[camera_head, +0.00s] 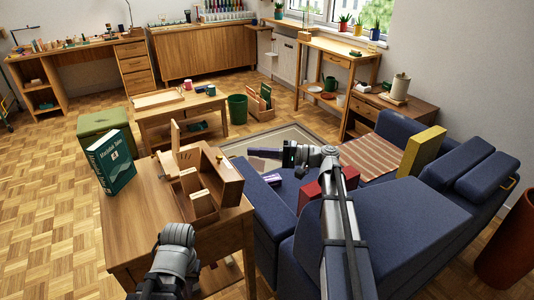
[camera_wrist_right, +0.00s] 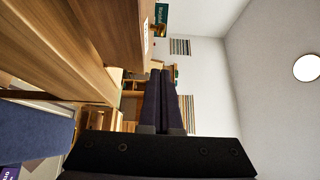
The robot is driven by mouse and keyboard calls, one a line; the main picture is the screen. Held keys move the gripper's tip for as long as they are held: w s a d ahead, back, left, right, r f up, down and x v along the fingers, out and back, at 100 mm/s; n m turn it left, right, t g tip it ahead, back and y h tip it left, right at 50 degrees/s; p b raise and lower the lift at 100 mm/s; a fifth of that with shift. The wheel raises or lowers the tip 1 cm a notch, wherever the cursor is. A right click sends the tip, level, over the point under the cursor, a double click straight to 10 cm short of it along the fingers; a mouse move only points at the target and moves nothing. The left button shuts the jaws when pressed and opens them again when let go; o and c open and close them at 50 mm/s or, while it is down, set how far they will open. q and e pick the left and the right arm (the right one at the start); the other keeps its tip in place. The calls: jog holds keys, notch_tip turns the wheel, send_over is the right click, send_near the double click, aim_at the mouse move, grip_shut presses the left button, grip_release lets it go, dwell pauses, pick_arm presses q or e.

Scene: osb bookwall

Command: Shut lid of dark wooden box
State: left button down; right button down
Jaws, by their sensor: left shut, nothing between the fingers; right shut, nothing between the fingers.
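The brown wooden box (camera_head: 228,185) stands on the near wooden table (camera_head: 130,230), by its right edge. A brown panel stands up at its right side; I cannot tell for certain whether it is the lid. Open compartments with pale blocks (camera_head: 201,201) show to its left. My right gripper (camera_head: 287,155) is shut and empty, to the right of the box and apart from it, over the sofa. In the right wrist view its dark fingers (camera_wrist_right: 165,100) are together, and brown wood (camera_wrist_right: 110,35) fills the upper left. My left gripper (camera_head: 178,236) is shut at the table's near edge; its fingertips are hard to make out.
A green book (camera_head: 111,163) stands on the table's left part. A thin wooden panel (camera_head: 175,138) stands upright behind the box. The blue sofa (camera_head: 400,215) fills the right, with a red object (camera_head: 312,190) and a yellow one (camera_head: 423,150). The table's front left is clear.

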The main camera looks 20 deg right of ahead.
aim_at(220, 173)
jog(key=a, duration=0.7)
jog(key=shift+w+a+r, duration=0.1)
